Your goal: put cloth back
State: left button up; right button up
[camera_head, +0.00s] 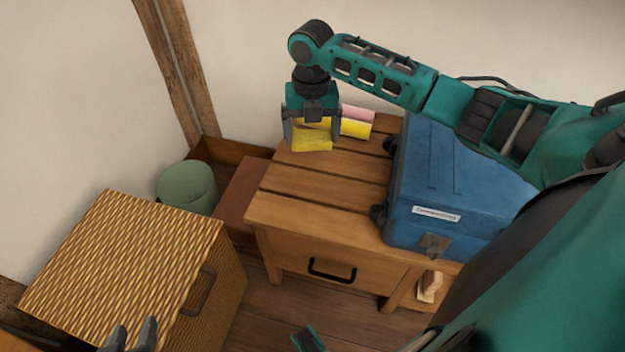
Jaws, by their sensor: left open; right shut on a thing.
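My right gripper (312,138) points down over the back left of the wooden nightstand (325,190). It is shut on a yellow cloth (312,145), with one finger on either side. I cannot tell whether the cloth touches the top. Right behind it, to the right, lie another yellow folded piece (356,128) and a pink one (358,113). The gripper partly hides where these pieces meet. My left gripper (133,335) shows only its fingertips at the bottom edge, open and empty, in front of the wicker box.
A blue case (450,185) with a label fills the nightstand's right side. A wicker box (130,260) with a dark handle stands at the left. A green cylindrical container (187,187) sits behind it. The nightstand's front left top is clear.

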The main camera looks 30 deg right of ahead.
jog(key=shift+d+f, duration=0.1)
jog(key=shift+f, duration=0.3)
jog(key=b, duration=0.5)
send_over(313, 197)
jog(key=shift+n, duration=0.3)
notch_tip(313, 197, down, 15)
jog(key=shift+r, duration=0.1)
jog(key=shift+f, duration=0.45)
notch_tip(313, 197, down, 4)
jog(key=shift+r+b, duration=0.2)
jog(key=shift+b, duration=0.75)
jog(key=shift+f, duration=0.25)
jog(key=shift+r, duration=0.1)
jog(key=shift+f, duration=0.2)
jog(key=o, duration=0.6)
jog(key=shift+o, duration=0.2)
